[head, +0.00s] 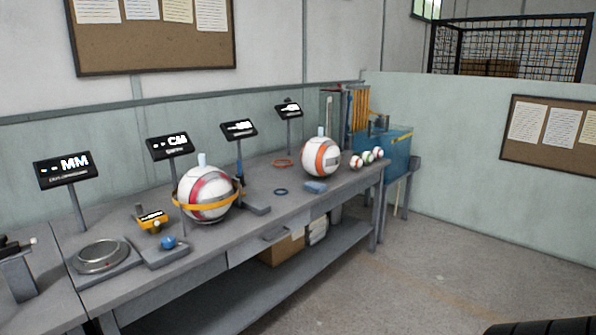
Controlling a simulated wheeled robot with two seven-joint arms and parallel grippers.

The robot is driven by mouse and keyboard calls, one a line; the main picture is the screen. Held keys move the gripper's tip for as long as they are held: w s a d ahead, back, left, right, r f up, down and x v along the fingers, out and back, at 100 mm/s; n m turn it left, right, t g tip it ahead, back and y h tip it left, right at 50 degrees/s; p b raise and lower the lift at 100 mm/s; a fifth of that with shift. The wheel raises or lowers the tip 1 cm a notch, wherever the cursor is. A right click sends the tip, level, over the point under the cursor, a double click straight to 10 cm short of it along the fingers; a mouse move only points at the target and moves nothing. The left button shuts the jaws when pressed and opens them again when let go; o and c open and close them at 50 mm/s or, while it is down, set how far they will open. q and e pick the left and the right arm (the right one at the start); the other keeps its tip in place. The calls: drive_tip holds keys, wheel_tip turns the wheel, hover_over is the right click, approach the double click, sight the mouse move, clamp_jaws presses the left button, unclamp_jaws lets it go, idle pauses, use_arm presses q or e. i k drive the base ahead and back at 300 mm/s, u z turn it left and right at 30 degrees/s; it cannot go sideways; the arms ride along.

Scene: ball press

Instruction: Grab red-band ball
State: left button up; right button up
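A large white ball with a red band (207,185) rests on the grey workbench, left of the middle. A yellow-orange ring (208,203) runs around it, and a pale blue-white piece stands at its top. A second large white ball with an orange band (321,157) sits farther back along the bench. Several small white balls with coloured bands stand near the far end; the nearest one (356,162) has a reddish band. Neither gripper can be made out in the head view.
The workbench (262,205) carries a round scale (100,255), a yellow gauge (152,217), a blue knob (168,242), loose rings (281,191) and signs on posts. A dark ribbed part (545,326) shows bottom right.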

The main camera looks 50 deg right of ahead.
sight(204, 184)
drive_tip(key=z, duration=0.2)
drive_tip(key=i, duration=0.45)
drive_tip(key=z, duration=1.25)
